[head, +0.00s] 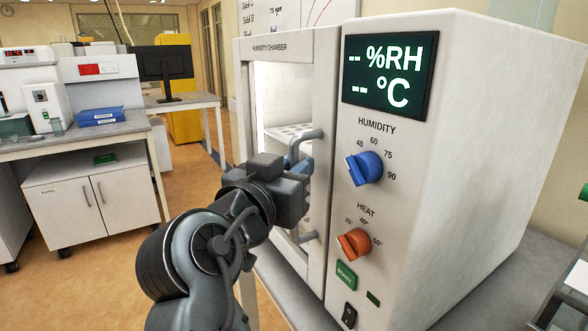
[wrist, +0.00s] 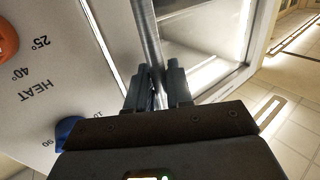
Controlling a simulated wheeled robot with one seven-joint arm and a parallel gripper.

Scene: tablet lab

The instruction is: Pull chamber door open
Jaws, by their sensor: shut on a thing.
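The humidity chamber (head: 480,150) is a white box with its door (head: 325,90) on the left of its front. The door has a window (head: 283,90) with a lit inside and a perforated shelf. The door looks shut, flush with the front; a small gap cannot be told. Its grey bar handle (head: 308,135) stands upright on the door's right side. My gripper (head: 299,172) is shut on the handle and hides its middle. In the wrist view, the fingers (wrist: 158,82) sit on both sides of the handle bar (wrist: 148,40).
Right of the door are a display (head: 388,77), a blue humidity knob (head: 364,167), an orange heat knob (head: 353,242) and a green start button (head: 346,274). A bench (head: 90,137) with devices stands far left. The floor (head: 195,190) between is clear.

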